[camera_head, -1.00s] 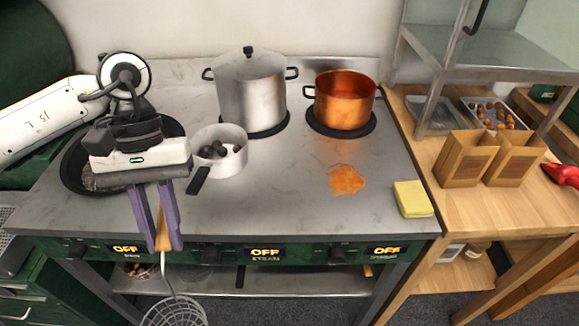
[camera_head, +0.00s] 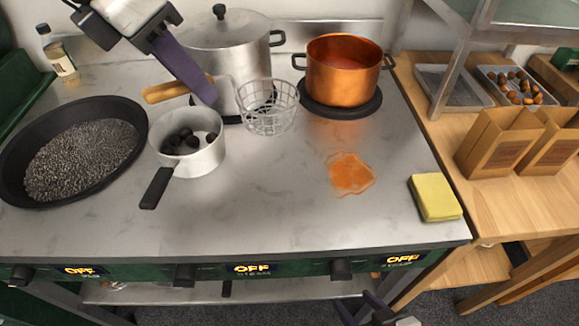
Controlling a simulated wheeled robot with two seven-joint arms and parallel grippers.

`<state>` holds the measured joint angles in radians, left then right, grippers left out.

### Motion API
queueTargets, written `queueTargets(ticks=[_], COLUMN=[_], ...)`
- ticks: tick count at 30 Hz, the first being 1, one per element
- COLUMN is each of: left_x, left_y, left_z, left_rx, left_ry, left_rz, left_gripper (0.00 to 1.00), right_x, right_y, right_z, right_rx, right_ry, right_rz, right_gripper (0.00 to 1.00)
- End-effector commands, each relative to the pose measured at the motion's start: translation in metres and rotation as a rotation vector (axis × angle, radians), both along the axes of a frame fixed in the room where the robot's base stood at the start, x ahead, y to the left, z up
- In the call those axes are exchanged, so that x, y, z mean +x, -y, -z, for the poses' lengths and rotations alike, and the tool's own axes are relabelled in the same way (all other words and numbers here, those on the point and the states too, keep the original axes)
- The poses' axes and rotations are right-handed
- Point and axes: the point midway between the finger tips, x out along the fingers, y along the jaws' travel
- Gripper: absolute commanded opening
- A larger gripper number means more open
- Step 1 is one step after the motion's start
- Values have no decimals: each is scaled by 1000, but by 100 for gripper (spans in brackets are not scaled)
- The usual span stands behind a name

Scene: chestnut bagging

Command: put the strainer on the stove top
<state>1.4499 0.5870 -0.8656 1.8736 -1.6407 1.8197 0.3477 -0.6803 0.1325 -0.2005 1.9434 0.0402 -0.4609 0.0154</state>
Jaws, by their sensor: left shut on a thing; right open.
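The wire strainer (camera_head: 268,112) has a round metal basket and a wooden handle (camera_head: 168,91). Its basket is at the middle of the stove top (camera_head: 255,195), in front of the steel pot. I cannot tell whether it touches the surface. My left gripper (camera_head: 208,95), with purple fingers, is shut on the strainer's handle near the basket. My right gripper (camera_head: 365,308) shows only partly at the bottom edge, below the stove front, open and away from the strainer.
A steel pot (camera_head: 228,52) and a copper pot (camera_head: 343,75) stand at the back. A white saucepan (camera_head: 197,160) with dark chestnuts and a black pan (camera_head: 137,112) are left. An orange spill (camera_head: 350,173) and yellow sponge (camera_head: 434,197) lie right. The front middle is clear.

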Motion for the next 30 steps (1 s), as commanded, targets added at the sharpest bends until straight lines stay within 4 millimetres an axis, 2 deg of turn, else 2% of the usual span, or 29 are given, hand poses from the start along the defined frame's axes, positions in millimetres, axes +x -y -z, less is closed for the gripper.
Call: queueTargets(ticks=[5,7,15,23,27,30], left_x=[1,1,0,1,1,1], left_y=[3,3,2,3,2,3], left_z=[-5,-1,46,69,89,95], left_rx=[-1,0,1,-1,0,-1], left_ry=[0,-2,-6,-4,-6,-3], left_rz=[-76,-81,-78,-78,-79,-78], left_gripper=[0,0,0,0,0,0], right_x=[-1,-1,-5,-5,-5,-5], right_y=[0,-1,-1,-1,0,0], right_z=[3,3,4,4,4,4], right_rx=[0,0,1,1,1,1], right_ry=[-3,-4,-10,-10,-10,-10], right_rz=[-1,-1,-1,-1,1,1], right_gripper=[50,50,50,50,50,50])
